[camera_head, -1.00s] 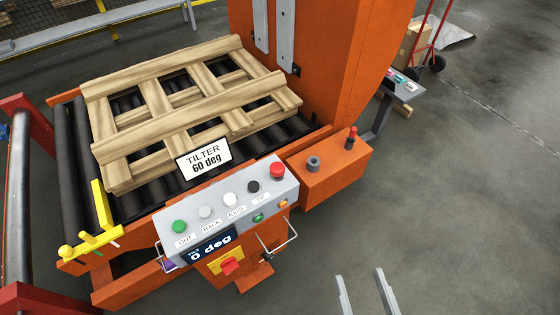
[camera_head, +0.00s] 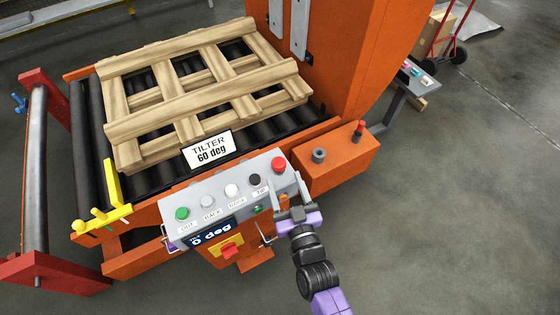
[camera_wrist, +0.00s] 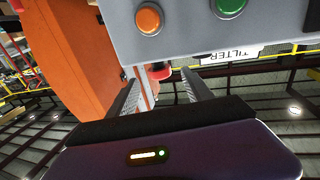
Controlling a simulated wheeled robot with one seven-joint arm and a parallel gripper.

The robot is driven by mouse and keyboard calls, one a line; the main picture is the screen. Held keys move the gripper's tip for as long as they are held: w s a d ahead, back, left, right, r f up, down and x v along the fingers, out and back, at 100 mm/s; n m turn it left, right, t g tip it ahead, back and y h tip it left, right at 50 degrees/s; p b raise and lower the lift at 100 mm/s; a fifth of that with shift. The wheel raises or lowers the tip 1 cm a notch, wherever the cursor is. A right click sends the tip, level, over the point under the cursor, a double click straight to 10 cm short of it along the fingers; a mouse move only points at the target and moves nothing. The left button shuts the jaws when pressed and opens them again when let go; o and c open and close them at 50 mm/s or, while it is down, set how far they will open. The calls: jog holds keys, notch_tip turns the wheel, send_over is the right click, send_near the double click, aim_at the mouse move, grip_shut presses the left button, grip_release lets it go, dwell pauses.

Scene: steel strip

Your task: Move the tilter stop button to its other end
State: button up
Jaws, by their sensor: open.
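The tilter stop button (camera_head: 278,164) is a red mushroom head at the right end of the grey sloped control panel (camera_head: 190,196). My gripper (camera_head: 288,188) is open at the panel's right front corner, just in front of the button in the head view. Its fingers look apart from the button, though the depth gap is hard to judge. In the wrist view a red part (camera_wrist: 160,73), apparently the button, shows partly between the open fingers (camera_wrist: 160,86), beyond the panel edge. Whether the button is pressed or raised cannot be told.
Black, white, grey and green buttons line the panel. An orange lamp (camera_wrist: 148,18) and a green lamp (camera_wrist: 229,6) show close above my fingers. A red switch (camera_head: 229,250) sits below the panel. An orange box (camera_head: 337,163) stands right; open floor lies at front right.

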aim_at(281, 171)
jog(key=x, duration=0.6)
jog(key=shift+w+a, duration=0.1)
jog(key=shift+w, duration=0.25)
grip_shut()
